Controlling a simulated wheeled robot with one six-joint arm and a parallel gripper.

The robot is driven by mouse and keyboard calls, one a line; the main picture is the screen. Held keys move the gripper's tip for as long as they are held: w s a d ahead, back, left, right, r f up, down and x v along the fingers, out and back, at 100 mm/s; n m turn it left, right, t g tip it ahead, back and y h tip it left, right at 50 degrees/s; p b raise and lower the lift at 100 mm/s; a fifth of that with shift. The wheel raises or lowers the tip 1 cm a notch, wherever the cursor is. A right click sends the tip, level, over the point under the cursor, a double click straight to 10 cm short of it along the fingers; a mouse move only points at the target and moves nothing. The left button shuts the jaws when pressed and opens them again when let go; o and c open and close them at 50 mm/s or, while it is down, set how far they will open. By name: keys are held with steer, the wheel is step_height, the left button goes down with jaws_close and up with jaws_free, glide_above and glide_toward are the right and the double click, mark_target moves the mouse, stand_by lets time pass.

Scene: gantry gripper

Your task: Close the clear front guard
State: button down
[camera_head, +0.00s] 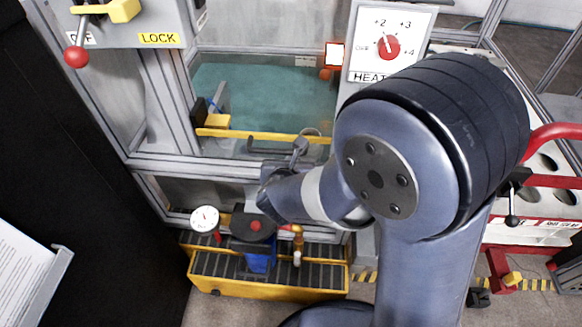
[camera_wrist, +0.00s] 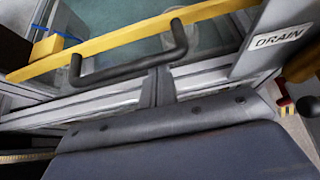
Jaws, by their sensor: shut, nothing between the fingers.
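The clear front guard (camera_head: 262,92) covers the teal-tinted bay in the head view. A yellow strip (camera_head: 262,136) runs along its lower edge, and a dark bar handle (camera_head: 262,150) sits on that edge. In the wrist view the yellow strip (camera_wrist: 130,42) slopes up to the right, with the black handle (camera_wrist: 128,70) just below it. My gripper (camera_head: 300,148) is shut and empty, near the handle's right part. In the wrist view its fingers (camera_wrist: 160,85) point up at the handle's bar. I cannot tell whether they touch it. My arm hides the bay's lower right corner.
A panel with a yellow LOCK label (camera_head: 159,39) and red-knobbed lever (camera_head: 76,57) stands upper left. The HEAT dial panel (camera_head: 390,45) is right of the bay. Below is a yellow tray (camera_head: 270,290) with a gauge (camera_head: 205,219). A DRAIN label (camera_wrist: 279,40) is near the handle.

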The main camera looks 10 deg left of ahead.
step_height(320, 180, up, 27)
steer(key=p, duration=1.7)
steer(key=shift+w, duration=0.1)
steer(key=shift+r, duration=0.15)
